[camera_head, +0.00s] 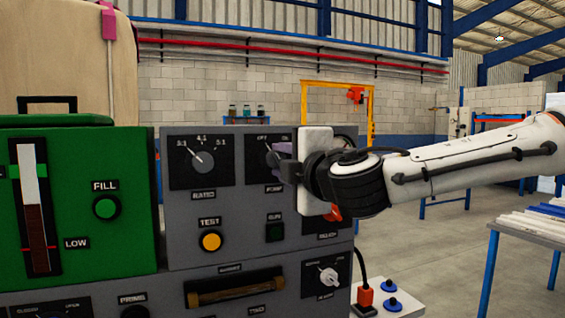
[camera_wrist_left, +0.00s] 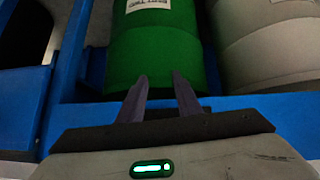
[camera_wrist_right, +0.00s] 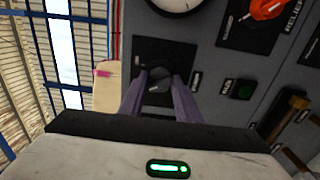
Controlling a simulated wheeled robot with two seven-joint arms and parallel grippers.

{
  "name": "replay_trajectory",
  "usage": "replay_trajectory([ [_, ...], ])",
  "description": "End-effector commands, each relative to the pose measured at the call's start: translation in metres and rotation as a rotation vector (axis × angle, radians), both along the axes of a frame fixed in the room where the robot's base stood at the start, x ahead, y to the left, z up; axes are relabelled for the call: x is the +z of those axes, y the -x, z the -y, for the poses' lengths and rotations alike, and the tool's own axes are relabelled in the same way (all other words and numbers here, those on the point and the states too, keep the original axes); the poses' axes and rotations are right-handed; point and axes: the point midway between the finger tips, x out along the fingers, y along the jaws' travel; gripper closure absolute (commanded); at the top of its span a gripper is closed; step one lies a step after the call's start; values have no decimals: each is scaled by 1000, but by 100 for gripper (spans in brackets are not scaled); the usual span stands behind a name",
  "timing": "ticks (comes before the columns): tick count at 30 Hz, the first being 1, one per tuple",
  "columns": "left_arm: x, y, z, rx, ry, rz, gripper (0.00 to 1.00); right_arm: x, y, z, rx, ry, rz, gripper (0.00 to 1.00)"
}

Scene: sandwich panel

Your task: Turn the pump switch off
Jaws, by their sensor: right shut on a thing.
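The pump switch is a dark rotary knob on a black plate (camera_head: 256,174) on the grey panel, with "OFF" at its upper left. In the head view my right gripper (camera_head: 281,159) covers much of the knob and the right of its plate. In the right wrist view the knob (camera_wrist_right: 158,79) sits between the two fingertips of my right gripper (camera_wrist_right: 160,88), which is shut on it. My left gripper (camera_wrist_left: 158,88) is open and empty, facing a green drum; it is out of the head view.
Below are a yellow test button (camera_head: 210,241) and a green button (camera_head: 274,232). A green unit with a fill button (camera_head: 105,208) adjoins on the left. The left wrist view shows a green drum (camera_wrist_left: 155,60) on a blue frame.

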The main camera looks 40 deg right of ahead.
Motion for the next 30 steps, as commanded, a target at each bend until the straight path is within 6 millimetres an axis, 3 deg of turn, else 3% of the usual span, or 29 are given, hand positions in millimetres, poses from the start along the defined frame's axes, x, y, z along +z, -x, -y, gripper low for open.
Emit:
replay_trajectory([
  [14,0,0,0,1,0,-1,69,0,0,0,0,14,-2,92],
  [15,-1,0,0,1,0,-1,69,0,0,0,0,14,-2,63],
  [17,-1,0,0,1,0,-1,69,0,0,0,0,13,-2,53],
  [26,-1,0,0,1,0,-1,69,0,0,0,0,12,-2,51],
  [30,-3,0,0,1,0,-2,69,0,10,-2,0,10,0,51],
])
